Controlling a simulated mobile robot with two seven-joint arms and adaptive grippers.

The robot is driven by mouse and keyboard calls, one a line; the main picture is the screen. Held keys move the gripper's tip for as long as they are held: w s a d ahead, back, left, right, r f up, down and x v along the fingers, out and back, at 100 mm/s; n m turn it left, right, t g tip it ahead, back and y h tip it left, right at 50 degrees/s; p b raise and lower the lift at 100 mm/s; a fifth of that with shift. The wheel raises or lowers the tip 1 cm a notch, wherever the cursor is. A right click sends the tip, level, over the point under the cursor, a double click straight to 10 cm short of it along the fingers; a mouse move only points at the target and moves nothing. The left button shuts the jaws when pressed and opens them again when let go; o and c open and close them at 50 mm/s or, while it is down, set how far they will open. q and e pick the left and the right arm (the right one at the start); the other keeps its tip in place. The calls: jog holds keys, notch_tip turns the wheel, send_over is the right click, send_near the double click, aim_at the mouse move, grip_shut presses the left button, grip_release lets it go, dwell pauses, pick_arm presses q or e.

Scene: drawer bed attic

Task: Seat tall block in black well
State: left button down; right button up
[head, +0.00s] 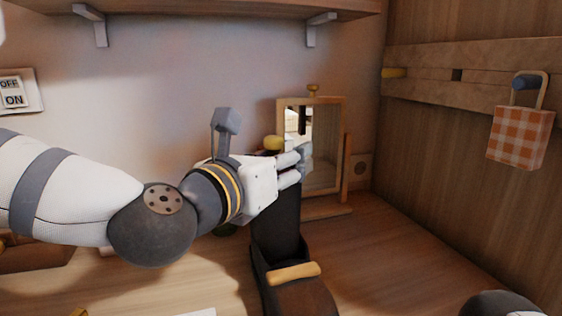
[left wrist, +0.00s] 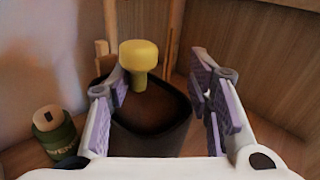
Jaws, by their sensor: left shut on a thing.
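My left gripper (head: 300,165) reaches in from the left at the top of a tall, dark, boot-shaped thing (head: 278,222). In the left wrist view, the fingers of the left gripper (left wrist: 165,95) stand on either side of its dark, open top (left wrist: 153,140), which is brown inside. The jaws are shut on it, though the exact contact is hard to see. A yellow knob (left wrist: 138,55) shows over the opening; it also shows behind the hand in the head view (head: 273,143). I cannot pick out a tall block or a black well for certain. My right gripper is out of view.
A framed mirror (head: 325,150) stands just behind the hand. A tan bar (head: 293,272) lies across the boot's low front. A green jar (left wrist: 52,132) stands to the left. A checked bag (head: 520,137) hangs on the right wall. The desk (head: 400,260) at right is mostly clear.

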pick_arm(q)
jog(key=c, duration=0.8)
grip_release()
jog(key=shift+s+r, duration=0.1)
jog(key=shift+s, duration=0.05)
jog(key=p+v, duration=0.5)
jog(key=v, duration=0.6)
jog(key=shift+s+a, duration=0.25)
jog(key=shift+s, duration=0.1)
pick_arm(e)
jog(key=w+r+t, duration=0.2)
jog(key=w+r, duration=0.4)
